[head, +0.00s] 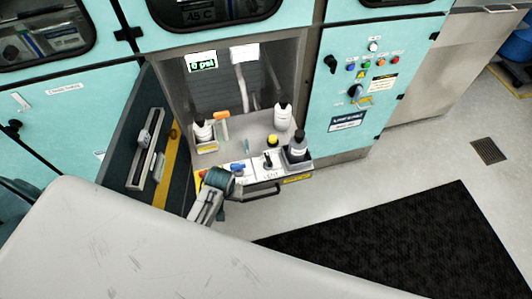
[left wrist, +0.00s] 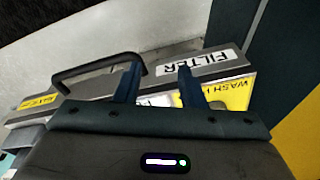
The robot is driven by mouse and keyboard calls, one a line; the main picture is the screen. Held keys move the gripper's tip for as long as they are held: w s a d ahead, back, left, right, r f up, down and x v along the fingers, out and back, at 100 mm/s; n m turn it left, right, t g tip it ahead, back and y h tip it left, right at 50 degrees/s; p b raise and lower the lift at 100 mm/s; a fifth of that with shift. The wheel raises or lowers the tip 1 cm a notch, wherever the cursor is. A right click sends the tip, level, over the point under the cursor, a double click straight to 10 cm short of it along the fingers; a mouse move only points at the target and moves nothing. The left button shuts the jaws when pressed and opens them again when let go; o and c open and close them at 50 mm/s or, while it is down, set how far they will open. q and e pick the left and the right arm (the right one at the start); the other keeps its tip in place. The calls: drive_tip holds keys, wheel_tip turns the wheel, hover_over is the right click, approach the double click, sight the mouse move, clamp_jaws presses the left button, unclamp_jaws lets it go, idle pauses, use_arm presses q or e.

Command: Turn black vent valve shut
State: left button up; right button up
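The black vent valve (head: 267,160) stands upright on the pulled-out shelf (head: 250,137), beside a white label that reads VENT. My left gripper (head: 222,180) is at the shelf's front left corner, left of the vent valve and close to a blue valve (head: 238,168). In the left wrist view the two fingers of my left gripper (left wrist: 158,87) are apart with nothing held between them. The vent valve cannot be made out in that view. My right gripper is not in view.
A black handle (head: 262,190) juts from the shelf front; it also shows in the left wrist view (left wrist: 98,70). An open door (head: 150,140) flanks the left.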

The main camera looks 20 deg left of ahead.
sight(268, 158)
use_arm(q)
drive_tip(key=w+d+r, duration=0.1)
drive_tip(key=w+r, duration=0.1)
drive_tip(key=w, duration=0.1)
drive_tip(key=w+d+r+n, duration=0.1)
drive_tip(key=w+r, duration=0.1)
drive_tip(key=w, duration=0.1)
drive_tip(key=w+d+r+n, duration=0.1)
drive_tip(key=w+d+r, duration=0.1)
drive_tip(key=w+r, duration=0.1)
drive_tip(key=shift+w+d+g+p, duration=0.1)
drive_tip(key=shift+w+g+p, duration=0.25)
drive_tip(key=shift+w+g, duration=0.05)
drive_tip(key=w+d+r+n+g, duration=0.1)
drive_tip(key=w+d+r+n, duration=0.1)
drive_tip(key=w+d+r, duration=0.4)
drive_tip(key=shift+h, duration=0.4)
drive_tip(key=f+p, duration=0.1)
drive_tip(key=f, duration=0.1)
drive_tip(key=a+f+p, duration=0.1)
drive_tip(key=f, duration=0.2)
drive_tip(key=w+f, duration=0.1)
drive_tip(key=f, duration=0.2)
drive_tip(key=shift+w+a+f+p, duration=0.1)
drive_tip(key=shift+a+f+p, duration=0.05)
drive_tip(key=shift+a+p, duration=0.25)
clamp_jaws()
